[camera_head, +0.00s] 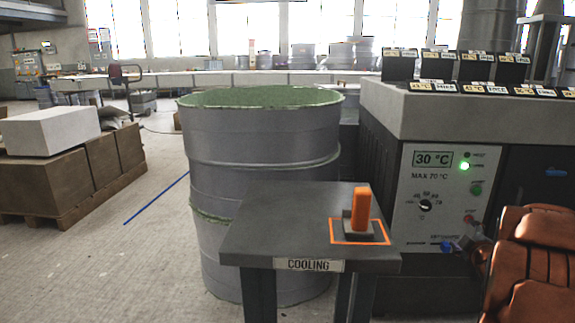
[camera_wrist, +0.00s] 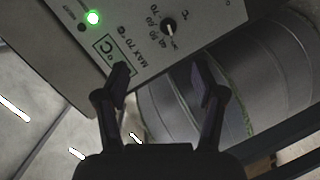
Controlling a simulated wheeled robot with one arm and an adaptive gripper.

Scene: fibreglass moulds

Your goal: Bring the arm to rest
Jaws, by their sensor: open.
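My gripper (camera_wrist: 165,84) shows in the wrist view with its two dark fingers spread apart and nothing between them. Beyond the fingers is the white control panel (camera_wrist: 150,32), seen turned over, with its dial and a lit green lamp. In the head view the same control panel (camera_head: 440,190) reads 30 °C and MAX 70 °C. I cannot make out my gripper in the head view. An orange piece (camera_head: 361,208) stands upright in a small dark base inside an orange square outline on the table labelled COOLING (camera_head: 270,225).
A large grey drum (camera_head: 262,140) with a green top stands behind the table, and part of it shows in the wrist view (camera_wrist: 170,115). Labelled dark blocks (camera_head: 436,66) sit on the machine. Boxes on a pallet (camera_head: 45,180) stand left.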

